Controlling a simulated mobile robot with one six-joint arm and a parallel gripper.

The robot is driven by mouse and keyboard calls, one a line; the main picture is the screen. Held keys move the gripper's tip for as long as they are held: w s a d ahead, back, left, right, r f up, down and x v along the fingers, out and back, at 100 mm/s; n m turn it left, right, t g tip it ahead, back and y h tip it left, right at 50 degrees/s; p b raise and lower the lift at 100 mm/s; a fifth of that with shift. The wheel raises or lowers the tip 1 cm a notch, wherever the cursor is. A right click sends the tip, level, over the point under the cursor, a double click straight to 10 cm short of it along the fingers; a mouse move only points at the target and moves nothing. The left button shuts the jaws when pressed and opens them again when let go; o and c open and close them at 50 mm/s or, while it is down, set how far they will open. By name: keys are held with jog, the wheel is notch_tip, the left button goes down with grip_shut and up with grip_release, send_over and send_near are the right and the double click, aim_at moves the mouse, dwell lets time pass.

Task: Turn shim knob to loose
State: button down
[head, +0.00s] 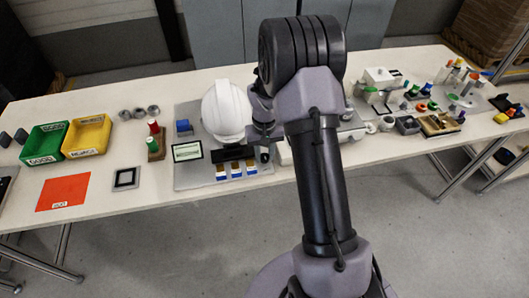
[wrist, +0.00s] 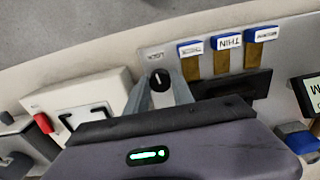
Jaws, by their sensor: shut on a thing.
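The shim knob (wrist: 158,79) is a small black round knob with a white pointer mark. It stands on the grey fixture plate (wrist: 155,48) beside a small printed label that I cannot read surely. My gripper (wrist: 160,88) has its grey fingers on either side of the knob, shut on it. In the head view my gripper (head: 263,147) is at the right edge of the fixture, just right of the white helmet shell (head: 226,110). The knob is mostly hidden there by the gripper.
Blue-ended shim tabs, one marked THIN (wrist: 227,41), stand close by the knob. A white box with a black handle (wrist: 85,105) lies on its other side. Green (head: 44,142) and yellow (head: 86,136) bins stand at the left of the table. Cluttered small parts fill the right.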

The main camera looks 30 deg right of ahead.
jog(key=n+p, duration=0.1)
jog(key=n, duration=0.2)
jog(key=shift+r+n+p, duration=0.15)
jog(key=shift+n+p, duration=0.15)
jog(key=shift+p, duration=0.05)
jog(key=n+p, duration=0.2)
jog(key=n, duration=0.2)
jog(key=shift+n, duration=0.3)
jog(key=n+p, duration=0.1)
jog(key=n, duration=0.3)
jog(key=shift+p, duration=0.35)
jog(key=shift+n+p, duration=0.55)
jog(key=shift+n, duration=1.15)
jog(key=shift+d+n, duration=0.1)
jog(key=shift+n, duration=0.2)
jog(key=c, duration=1.1)
grip_release()
